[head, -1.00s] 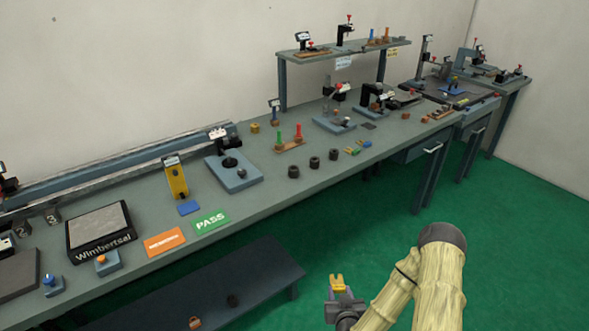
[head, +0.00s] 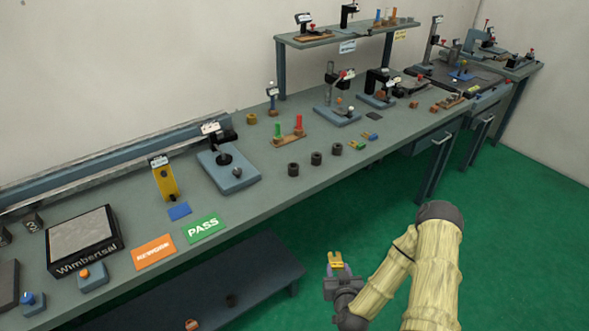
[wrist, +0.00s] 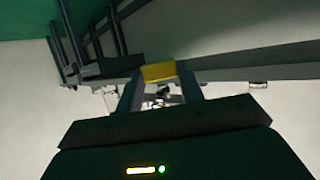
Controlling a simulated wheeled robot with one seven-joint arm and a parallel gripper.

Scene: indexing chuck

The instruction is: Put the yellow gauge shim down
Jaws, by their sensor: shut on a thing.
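My gripper (head: 338,266) is at the lower right of the head view, in front of the bench and over the green floor. It is shut on the yellow gauge shim (head: 334,257), which shows as a small yellow piece between the fingertips. In the wrist view the shim (wrist: 158,71) is a yellow block spanning the gap between the two fingers. The shim is held clear of the bench (head: 262,201), not touching any surface.
On the bench stand a PASS card (head: 204,228), an orange REWORK card (head: 154,252), a blue pad (head: 180,212), a yellow stand (head: 166,184) and several dark rings (head: 316,158). A low shelf (head: 250,275) lies below. The bench's front strip is partly clear.

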